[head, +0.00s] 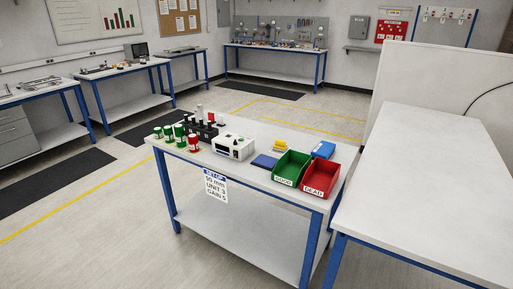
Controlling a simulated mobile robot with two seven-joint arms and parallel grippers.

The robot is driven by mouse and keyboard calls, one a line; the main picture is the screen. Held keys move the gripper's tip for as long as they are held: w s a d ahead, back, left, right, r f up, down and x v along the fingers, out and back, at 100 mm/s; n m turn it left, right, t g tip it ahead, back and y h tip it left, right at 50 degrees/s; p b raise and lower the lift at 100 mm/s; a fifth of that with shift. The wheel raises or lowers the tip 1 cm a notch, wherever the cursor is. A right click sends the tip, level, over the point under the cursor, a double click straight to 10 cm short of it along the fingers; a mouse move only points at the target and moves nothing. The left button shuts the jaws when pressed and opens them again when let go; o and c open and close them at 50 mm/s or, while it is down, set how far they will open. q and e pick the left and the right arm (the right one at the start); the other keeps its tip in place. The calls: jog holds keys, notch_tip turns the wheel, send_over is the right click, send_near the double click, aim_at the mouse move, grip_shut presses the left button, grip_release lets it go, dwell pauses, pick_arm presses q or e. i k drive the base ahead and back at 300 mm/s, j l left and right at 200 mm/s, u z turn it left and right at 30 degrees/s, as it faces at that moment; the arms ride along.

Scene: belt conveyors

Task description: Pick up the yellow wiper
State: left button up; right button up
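A small yellow object (280,145), which looks like the yellow wiper, sits on the white table (228,177) in the middle of the head view. It is behind the green bin and beside a flat dark blue pad (264,162). It is too small to make out its exact shape. Neither of my grippers shows in the head view.
A green bin (283,179) and a red bin (319,191) stand at the table's right end, with a blue box (323,150) behind. A white instrument (233,147), black holders and several red and green cans stand left. A bare white table (430,190) adjoins at right.

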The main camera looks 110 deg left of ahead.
aim_at(280, 145)
jog(key=u, duration=3.5)
